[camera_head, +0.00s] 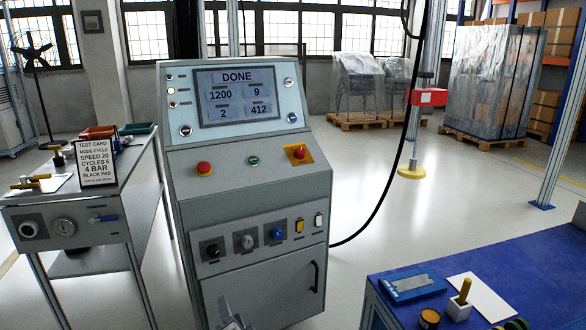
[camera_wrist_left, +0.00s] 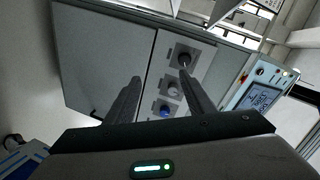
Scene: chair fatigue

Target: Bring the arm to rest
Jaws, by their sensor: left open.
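My left gripper (camera_head: 232,318) shows at the bottom edge of the head view, in front of the lower front of the grey control cabinet (camera_head: 262,285). In the left wrist view its two fingers (camera_wrist_left: 160,76) stand apart with nothing between them. The cabinet's knob panel lies beyond the fingers: a black knob (camera_wrist_left: 184,60), a grey knob (camera_wrist_left: 173,90) and a blue knob (camera_wrist_left: 166,112). The cabinet screen (camera_head: 237,95) reads DONE, with 1200, 9, 2 and 412. My right gripper is in neither view.
A side stand (camera_head: 80,235) at left carries a test card (camera_head: 97,163), a gauge and a blue-handled valve. A blue-topped table (camera_head: 480,255) at lower right holds a blue device (camera_head: 412,287) and small parts. A black cable (camera_head: 400,150) hangs right of the cabinet.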

